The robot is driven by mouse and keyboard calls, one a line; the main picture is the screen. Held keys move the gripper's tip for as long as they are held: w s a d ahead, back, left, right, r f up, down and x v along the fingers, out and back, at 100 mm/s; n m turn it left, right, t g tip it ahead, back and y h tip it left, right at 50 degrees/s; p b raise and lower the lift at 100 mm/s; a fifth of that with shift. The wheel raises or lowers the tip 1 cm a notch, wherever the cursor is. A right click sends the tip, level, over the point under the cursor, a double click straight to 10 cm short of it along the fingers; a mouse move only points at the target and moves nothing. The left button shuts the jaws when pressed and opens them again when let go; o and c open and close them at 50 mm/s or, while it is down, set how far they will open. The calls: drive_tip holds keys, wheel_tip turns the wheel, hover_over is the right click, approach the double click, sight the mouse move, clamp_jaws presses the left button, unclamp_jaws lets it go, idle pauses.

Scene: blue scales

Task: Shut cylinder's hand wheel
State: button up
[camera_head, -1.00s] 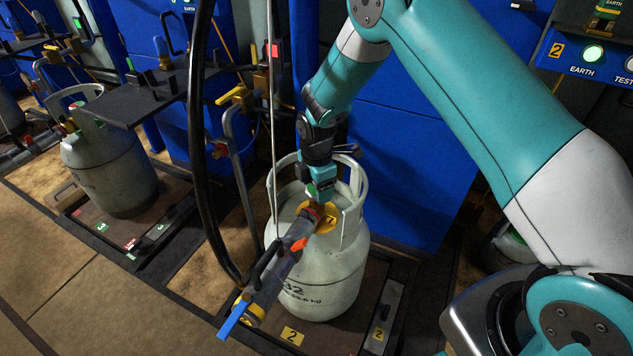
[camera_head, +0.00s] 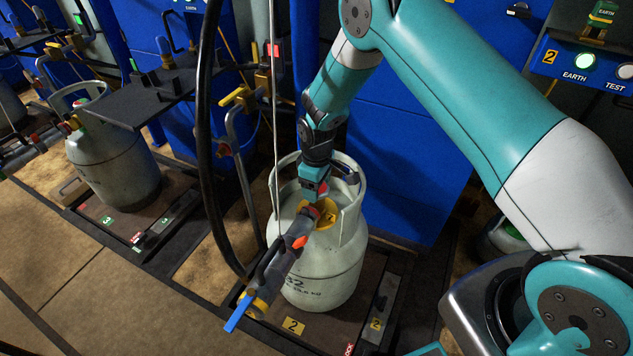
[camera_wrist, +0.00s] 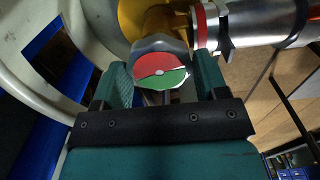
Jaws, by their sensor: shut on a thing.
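The pale grey gas cylinder (camera_head: 322,268) stands upright on scale 2, with a ring collar around its top. Its hand wheel (camera_wrist: 163,70) has a round cap, half red and half green, and sits on the brass valve inside the collar. My gripper (camera_head: 315,190) reaches down into the collar from above. In the wrist view the two teal fingers (camera_wrist: 160,84) stand on either side of the hand wheel, shut on it. In the head view my gripper mostly hides the wheel. A grey filling connector (camera_head: 277,262) with a blue lever is attached at the valve.
A black hose (camera_head: 205,150) and a thin cable hang left of the cylinder. The collar (camera_head: 353,200) surrounds my gripper closely. A second cylinder (camera_head: 115,165) stands on scale 3 at left. The EARTH lamp (camera_head: 585,60) glows green at upper right.

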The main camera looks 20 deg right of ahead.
drive_tip(key=m+p, duration=0.1)
drive_tip(key=m, duration=0.3)
drive_tip(key=shift+r+m, duration=0.1)
drive_tip(key=shift+m, duration=0.2)
drive_tip(key=m, duration=0.5)
drive_tip(key=shift+d+p, duration=0.1)
drive_tip(key=shift+p, duration=0.3)
drive_tip(key=m, duration=0.5)
drive_tip(key=shift+m+p, duration=0.3)
drive_tip(key=shift+m, duration=2.4)
drive_tip(key=o, duration=0.9)
wheel_tip(320, 180, up, 17)
drive_tip(key=shift+r+p, duration=0.15)
drive_tip(key=shift+p, duration=0.85)
